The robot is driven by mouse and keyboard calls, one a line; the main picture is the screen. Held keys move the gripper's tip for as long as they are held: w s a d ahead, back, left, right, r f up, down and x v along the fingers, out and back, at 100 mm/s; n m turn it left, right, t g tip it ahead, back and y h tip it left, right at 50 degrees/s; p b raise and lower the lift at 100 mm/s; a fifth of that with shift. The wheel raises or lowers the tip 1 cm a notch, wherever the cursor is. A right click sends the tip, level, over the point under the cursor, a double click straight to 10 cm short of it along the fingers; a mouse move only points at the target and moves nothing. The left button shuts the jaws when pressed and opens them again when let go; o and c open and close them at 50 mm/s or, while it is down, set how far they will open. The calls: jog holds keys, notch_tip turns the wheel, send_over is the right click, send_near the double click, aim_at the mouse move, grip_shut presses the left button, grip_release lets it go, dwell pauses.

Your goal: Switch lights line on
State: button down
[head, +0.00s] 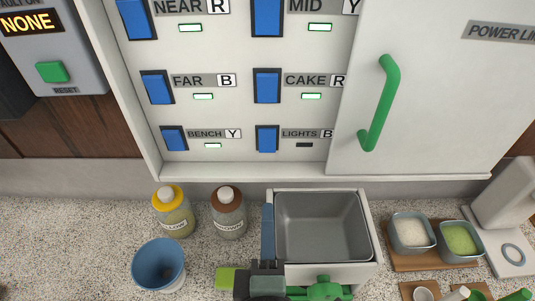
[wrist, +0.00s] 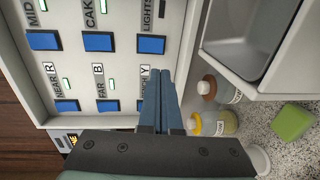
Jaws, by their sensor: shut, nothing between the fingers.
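The blue LIGHTS switch (head: 267,139) is at the lower right of the open panel's switch rows. The small indicator under its label (head: 304,145) is dark. In the wrist view the LIGHTS switch (wrist: 152,44) shows at the top middle, just beyond my fingertips. My gripper (head: 267,208) is shut and empty, its blue fingers pointing up toward the panel below the LIGHTS switch. In the wrist view my gripper (wrist: 160,73) partly covers the BENCH area. It appears apart from the switches, though the exact gap is unclear.
The other indicators in view, such as the CAKE one (head: 311,96), are lit. A white panel door with a green handle (head: 381,102) stands to the right. A grey metal bin (head: 372,235), two bottles (head: 229,214) and a blue cup (head: 158,263) stand on the counter below.

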aim_at(267, 150)
jog(key=w+p, duration=0.1)
jog(key=w, duration=0.3)
jog(key=w+f+p, duration=0.1)
jog(key=w+p, duration=0.1)
jog(key=w, duration=0.2)
jog(key=w+p, duration=0.1)
jog(key=w, duration=0.4)
jog(key=shift+f, duration=0.2)
jog(key=shift+w+f, duration=0.15)
jog(key=shift+w, duration=0.3)
jog(key=shift+w+f+b, duration=0.2)
jog(key=shift+f+b, duration=0.2)
jog(key=shift+b, duration=0.4)
jog(key=shift+r, duration=0.3)
